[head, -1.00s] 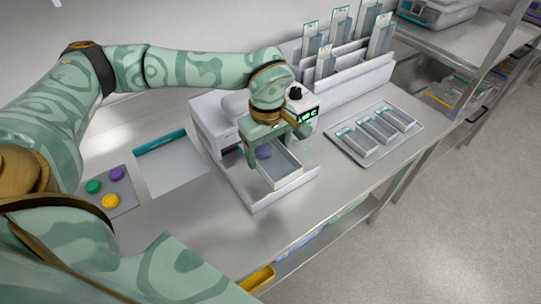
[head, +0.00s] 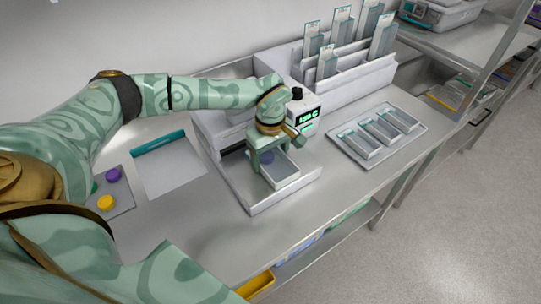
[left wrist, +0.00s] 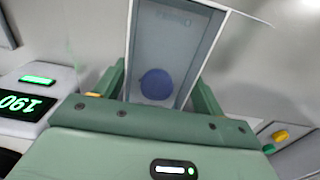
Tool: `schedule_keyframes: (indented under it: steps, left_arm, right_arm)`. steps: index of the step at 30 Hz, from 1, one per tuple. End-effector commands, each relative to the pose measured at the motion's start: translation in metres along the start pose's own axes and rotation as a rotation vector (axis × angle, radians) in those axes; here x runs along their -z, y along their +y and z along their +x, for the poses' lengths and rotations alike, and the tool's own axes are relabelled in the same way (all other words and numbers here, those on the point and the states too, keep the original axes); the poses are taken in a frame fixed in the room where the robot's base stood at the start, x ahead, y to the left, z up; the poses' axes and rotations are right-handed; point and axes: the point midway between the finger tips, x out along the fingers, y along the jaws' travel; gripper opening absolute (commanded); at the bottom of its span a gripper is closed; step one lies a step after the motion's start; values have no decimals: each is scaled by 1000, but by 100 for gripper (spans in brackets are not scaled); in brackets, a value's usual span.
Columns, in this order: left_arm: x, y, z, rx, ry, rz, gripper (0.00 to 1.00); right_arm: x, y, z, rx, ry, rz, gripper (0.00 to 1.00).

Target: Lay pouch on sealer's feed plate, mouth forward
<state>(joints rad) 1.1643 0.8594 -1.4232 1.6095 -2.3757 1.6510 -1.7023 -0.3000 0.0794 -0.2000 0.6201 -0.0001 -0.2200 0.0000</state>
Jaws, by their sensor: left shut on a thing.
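The pouch (head: 287,172) is a pale, clear-looking flat packet with a blue disc (head: 267,158) inside near the gripper end. It also shows in the left wrist view (left wrist: 180,38), stretching away between my fingers. My left gripper (head: 276,150) is shut on the pouch and holds it over the sealer's feed plate (head: 252,203). I cannot tell whether the pouch touches the plate, or which end is its mouth. The white sealer (head: 211,130) has a lit green display (head: 308,117), partly behind my gripper. My right gripper is not in view.
A tray (head: 349,155) with several packets lies right of the sealer. A rack (head: 345,72) of upright packets stands behind. On the left are a white sheet with a teal edge (head: 172,172) and a pad with colored buttons (head: 106,202). The bench front is clear.

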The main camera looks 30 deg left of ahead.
Motion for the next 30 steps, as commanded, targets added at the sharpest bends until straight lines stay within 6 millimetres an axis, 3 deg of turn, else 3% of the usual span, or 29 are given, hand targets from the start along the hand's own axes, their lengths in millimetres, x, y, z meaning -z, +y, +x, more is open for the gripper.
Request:
schedule_keyframes:
  steps: [4, 5, 7, 15, 19, 30]
  left_arm:
    - [0, 0, 3, 1, 0, 0, 49]
    - [0, 0, 3, 1, 0, 0, 73]
    - [0, 0, 3, 1, 0, 0, 92]
    - [0, 0, 2, 0, 0, 0, 92]
    - [0, 1, -9, -3, 1, 1, 92]
    - [0, 0, -92, -4, 2, 0, 92]
  right_arm:
    - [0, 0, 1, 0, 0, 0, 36]
    - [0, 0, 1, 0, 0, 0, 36]
    - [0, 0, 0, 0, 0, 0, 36]
    - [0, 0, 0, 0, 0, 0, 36]
    - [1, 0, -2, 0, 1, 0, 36]
    - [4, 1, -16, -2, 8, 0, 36]
